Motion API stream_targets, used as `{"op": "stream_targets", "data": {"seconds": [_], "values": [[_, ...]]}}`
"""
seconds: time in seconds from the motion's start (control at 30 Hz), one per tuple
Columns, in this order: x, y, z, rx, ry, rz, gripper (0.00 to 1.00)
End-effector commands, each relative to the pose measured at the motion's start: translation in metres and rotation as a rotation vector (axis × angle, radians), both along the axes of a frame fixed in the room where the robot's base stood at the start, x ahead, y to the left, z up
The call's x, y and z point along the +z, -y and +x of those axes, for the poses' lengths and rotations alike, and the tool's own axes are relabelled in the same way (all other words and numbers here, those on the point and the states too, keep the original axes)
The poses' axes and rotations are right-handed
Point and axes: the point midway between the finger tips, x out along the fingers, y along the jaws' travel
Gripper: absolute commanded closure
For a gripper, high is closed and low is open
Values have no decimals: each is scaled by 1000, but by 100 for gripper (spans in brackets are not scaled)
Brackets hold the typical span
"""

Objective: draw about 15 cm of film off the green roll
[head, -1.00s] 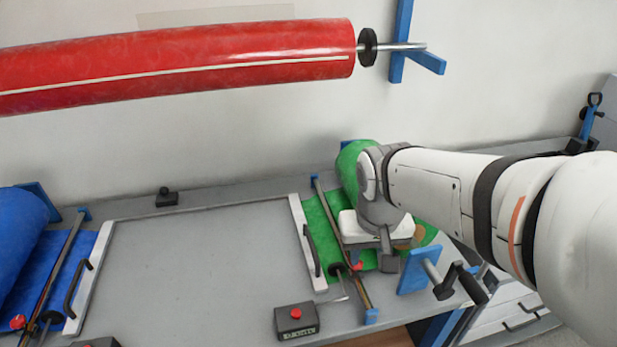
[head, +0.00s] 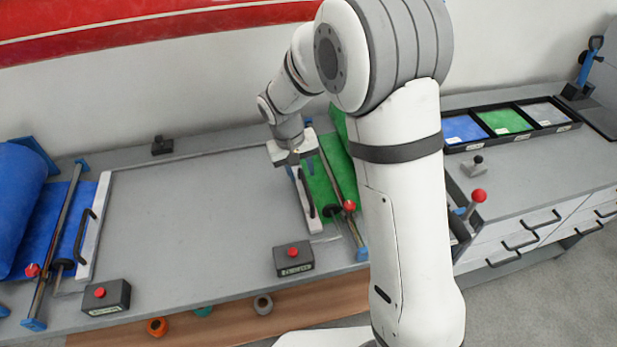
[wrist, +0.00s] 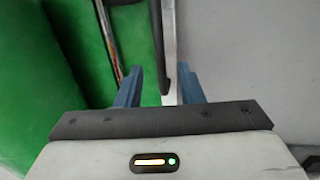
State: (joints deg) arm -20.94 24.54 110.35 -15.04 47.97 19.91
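The green roll (head: 339,122) is mostly hidden behind my arm in the head view. It fills the left of the wrist view (wrist: 30,80). Green film (head: 322,188) lies flat from the roll, under a rail, to the white bar (head: 303,190) with a black handle (head: 305,193). My gripper (head: 300,172) points down over the far part of this bar. In the wrist view its two blue fingers (wrist: 160,88) are apart and empty, with the handle (wrist: 160,50) seen between them. I cannot tell how far above the bar they are.
A red-knobbed rail (head: 349,205) crosses the green film. A black box with a red button (head: 293,260) stands at the front. The grey panel (head: 200,220) is clear. A blue roll (head: 22,205) is at left, a red roll (head: 150,30) overhead, and bins (head: 505,121) at right.

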Motion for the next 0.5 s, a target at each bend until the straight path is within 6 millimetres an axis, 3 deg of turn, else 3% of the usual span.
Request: {"op": "stream_targets", "data": {"seconds": [0.2,0.5], "values": [[-30,6,1,0,-3,-2,66],[-39,8,1,0,-1,0,66]]}}
